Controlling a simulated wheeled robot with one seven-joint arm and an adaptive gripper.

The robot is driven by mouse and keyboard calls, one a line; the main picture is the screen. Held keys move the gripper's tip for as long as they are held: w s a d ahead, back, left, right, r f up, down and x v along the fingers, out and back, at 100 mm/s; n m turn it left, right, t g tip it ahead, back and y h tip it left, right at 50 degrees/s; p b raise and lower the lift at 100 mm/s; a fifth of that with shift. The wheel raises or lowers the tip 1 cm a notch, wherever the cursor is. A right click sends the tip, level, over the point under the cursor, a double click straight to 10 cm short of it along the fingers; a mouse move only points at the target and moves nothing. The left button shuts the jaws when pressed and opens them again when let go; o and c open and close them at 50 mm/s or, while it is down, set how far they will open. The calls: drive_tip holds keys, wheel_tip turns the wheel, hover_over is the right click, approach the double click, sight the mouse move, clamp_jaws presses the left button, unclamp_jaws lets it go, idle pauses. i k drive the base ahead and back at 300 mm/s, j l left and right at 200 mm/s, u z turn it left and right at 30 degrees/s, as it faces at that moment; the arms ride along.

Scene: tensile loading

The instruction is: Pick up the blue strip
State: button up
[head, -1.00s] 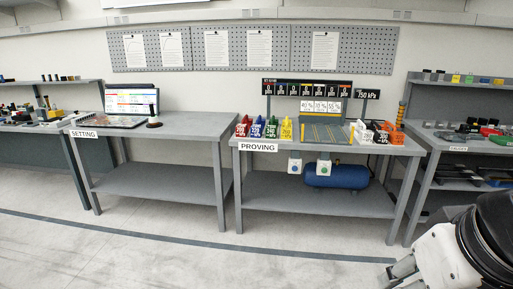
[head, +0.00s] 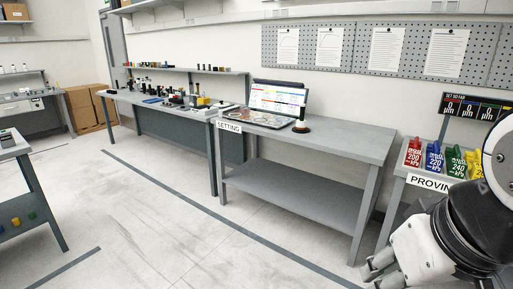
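I cannot make out a blue strip for certain. A small flat blue item (head: 152,100) lies on the far left bench, too small to identify. A blue block (head: 434,160) marked 220 kPa stands on the PROVING bench at the right, between a red block (head: 413,156) and a green block (head: 456,165). My gripper (head: 372,272) shows at the lower right, in front of the benches and apart from them. Its fingers are small and partly hidden, so I cannot tell whether they are open. My arm covers part of the PROVING bench.
The SETTING bench (head: 340,138) carries a laptop (head: 277,99) and a dark upright item (head: 301,122). The far bench (head: 120,95) holds several small items. Another bench (head: 14,146) edges in at left. Cardboard boxes (head: 90,108) stand behind. The floor between is clear.

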sight(434, 161)
drive_tip(key=i+j, duration=0.1)
drive_tip(key=i, duration=0.9)
drive_tip(key=i+z, duration=0.1)
drive_tip(key=i, duration=0.85)
drive_tip(key=i+z, duration=0.35)
drive_tip(key=i, duration=0.15)
drive_tip(key=i+z, duration=0.35)
drive_tip(key=i+j+z, duration=0.3)
drive_tip(key=i, duration=0.3)
drive_tip(key=i+j+z, duration=0.35)
drive_tip(key=i, duration=0.05)
